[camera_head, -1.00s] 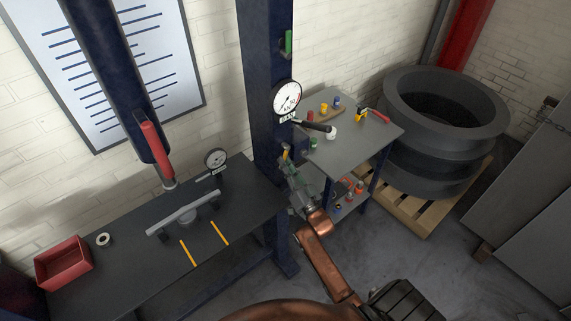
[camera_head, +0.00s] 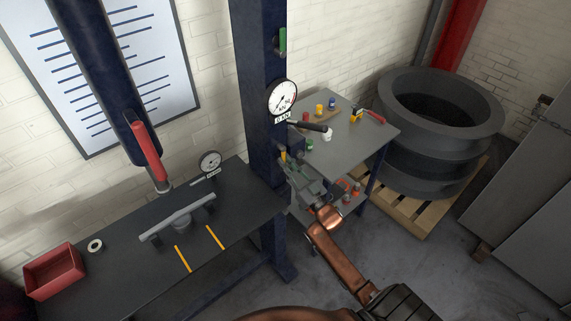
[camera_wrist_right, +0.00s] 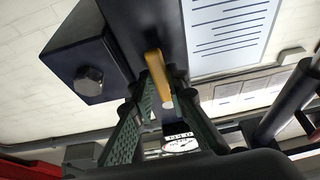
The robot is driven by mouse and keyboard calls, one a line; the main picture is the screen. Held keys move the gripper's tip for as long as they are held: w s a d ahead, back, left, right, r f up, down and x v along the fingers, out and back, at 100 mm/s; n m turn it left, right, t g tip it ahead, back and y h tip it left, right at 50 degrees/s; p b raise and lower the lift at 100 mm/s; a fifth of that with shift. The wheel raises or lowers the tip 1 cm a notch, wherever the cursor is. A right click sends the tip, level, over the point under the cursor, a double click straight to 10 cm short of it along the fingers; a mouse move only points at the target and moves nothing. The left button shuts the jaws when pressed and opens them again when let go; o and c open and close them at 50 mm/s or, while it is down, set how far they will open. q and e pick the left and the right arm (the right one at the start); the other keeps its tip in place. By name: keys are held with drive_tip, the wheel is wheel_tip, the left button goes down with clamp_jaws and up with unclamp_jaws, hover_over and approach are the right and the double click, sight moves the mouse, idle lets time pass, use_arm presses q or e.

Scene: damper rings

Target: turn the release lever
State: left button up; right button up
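A short yellow lever (camera_head: 283,157), which looks like the release lever, sticks out from the valve block (camera_head: 292,142) on the blue column below the gauge. My right gripper (camera_head: 289,166) reaches up to it from below and to the right. In the right wrist view the yellow lever (camera_wrist_right: 156,75) stands between the tips of the green-padded fingers (camera_wrist_right: 163,82). The fingers are apart, with a gap visible beside the lever; whether one finger touches it I cannot tell. My left gripper is not in view.
A black-gripped handle (camera_head: 311,126) juts right from the column just above my right gripper. A gauge (camera_head: 282,97) sits above it. A grey side table (camera_head: 350,145) with small items stands close right. The press bench (camera_head: 130,270) with a red bin (camera_head: 54,272) is left.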

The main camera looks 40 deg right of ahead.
drive_tip(key=o, duration=0.4)
drive_tip(key=shift+c, duration=0.2)
drive_tip(key=shift+s, duration=0.1)
drive_tip(key=a+v, duration=0.1)
drive_tip(key=v, duration=1)
drive_tip(key=shift+s+d+f, duration=0.2)
drive_tip(key=shift+s+d, duration=0.2)
drive_tip(key=shift+d, duration=0.1)
